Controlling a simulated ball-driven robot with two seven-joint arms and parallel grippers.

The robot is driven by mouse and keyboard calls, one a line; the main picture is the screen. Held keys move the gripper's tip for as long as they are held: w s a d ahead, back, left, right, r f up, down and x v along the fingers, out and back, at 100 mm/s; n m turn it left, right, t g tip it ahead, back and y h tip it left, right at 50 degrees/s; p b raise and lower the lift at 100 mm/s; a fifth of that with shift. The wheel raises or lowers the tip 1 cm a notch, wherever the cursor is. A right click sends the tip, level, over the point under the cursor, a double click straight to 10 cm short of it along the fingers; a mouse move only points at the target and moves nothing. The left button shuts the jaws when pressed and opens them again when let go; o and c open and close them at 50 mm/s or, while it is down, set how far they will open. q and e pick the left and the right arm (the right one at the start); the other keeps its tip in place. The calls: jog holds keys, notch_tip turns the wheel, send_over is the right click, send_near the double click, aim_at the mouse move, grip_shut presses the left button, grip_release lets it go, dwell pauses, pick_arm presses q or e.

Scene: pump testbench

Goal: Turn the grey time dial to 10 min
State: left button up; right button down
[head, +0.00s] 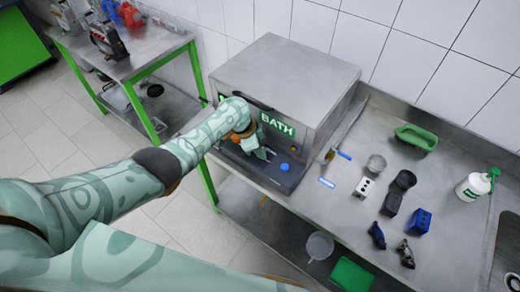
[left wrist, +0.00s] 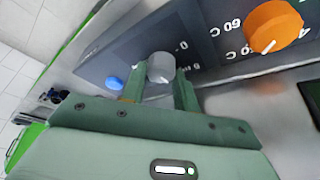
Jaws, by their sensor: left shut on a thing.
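The grey time dial (left wrist: 160,68) is on the dark front panel (left wrist: 215,40) of the bath unit. My left gripper (left wrist: 159,82) is shut on the dial, one green finger on each side of it. In the head view my left gripper (head: 264,154) is at the unit's front panel, and the dial cannot be made out there. Near the dial I can read a "0", but the rest of its scale and its pointer are unclear. My right gripper is in neither view.
An orange temperature knob (left wrist: 272,27) and a blue button (left wrist: 114,83) flank the dial. The steel bath unit (head: 285,75) stands on the bench.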

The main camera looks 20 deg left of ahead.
pick_arm(q)
jog(key=shift+m, duration=0.3)
jog(key=o, duration=1)
jog(key=p+v, duration=0.3)
jog(key=v, duration=0.2)
jog(key=shift+w+a+r, duration=0.1)
jog(key=shift+w+r, duration=0.05)
jog(key=shift+r, duration=0.25)
jog(key=s+a, duration=0.1)
jog(key=a, duration=0.2)
jog(key=s+a, duration=0.2)
jog(key=a, duration=0.2)
jog(key=s+a, duration=0.1)
jog(key=a, duration=0.3)
jog(key=shift+s+f, duration=0.15)
jog(key=shift+f, duration=0.25)
